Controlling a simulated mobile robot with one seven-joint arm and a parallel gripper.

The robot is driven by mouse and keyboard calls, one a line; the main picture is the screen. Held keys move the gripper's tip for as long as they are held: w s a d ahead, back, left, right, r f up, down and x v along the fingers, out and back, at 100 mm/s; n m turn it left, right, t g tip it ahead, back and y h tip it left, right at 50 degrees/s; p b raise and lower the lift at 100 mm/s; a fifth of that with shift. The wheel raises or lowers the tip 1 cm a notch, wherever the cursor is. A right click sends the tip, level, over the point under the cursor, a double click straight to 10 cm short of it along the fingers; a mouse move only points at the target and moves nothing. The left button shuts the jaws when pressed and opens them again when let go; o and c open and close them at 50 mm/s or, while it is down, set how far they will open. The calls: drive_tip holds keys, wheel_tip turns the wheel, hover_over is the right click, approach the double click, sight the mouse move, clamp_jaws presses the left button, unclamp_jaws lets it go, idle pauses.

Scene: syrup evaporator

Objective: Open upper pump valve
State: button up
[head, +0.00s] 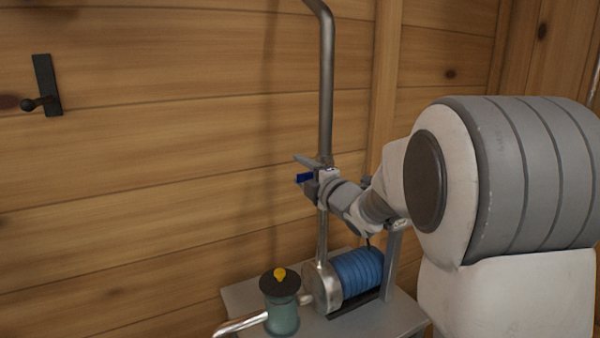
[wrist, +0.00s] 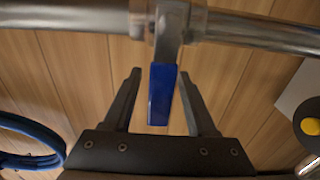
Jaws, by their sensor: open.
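The upper pump valve sits on the vertical metal pipe (head: 326,90) above the pump; its blue lever (head: 304,178) points left in the head view. In the wrist view the blue lever (wrist: 161,98) stands square to the pipe (wrist: 262,32), reaching back from the valve body (wrist: 170,22). My gripper (wrist: 159,75) is open, with one finger on each side of the lever and a visible gap to each. My gripper (head: 312,176) also shows at the valve in the head view, partly covering the valve body.
The pump with its blue motor (head: 358,273) stands on a grey table (head: 240,298) below. A green canister (head: 281,316) with a dark lid and yellow knob is at its left. A plank wall (head: 150,150) lies behind, with a black hook (head: 46,86). A blue hose (wrist: 30,125) curves at left in the wrist view.

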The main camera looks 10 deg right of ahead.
clamp_jaws()
idle(1.4)
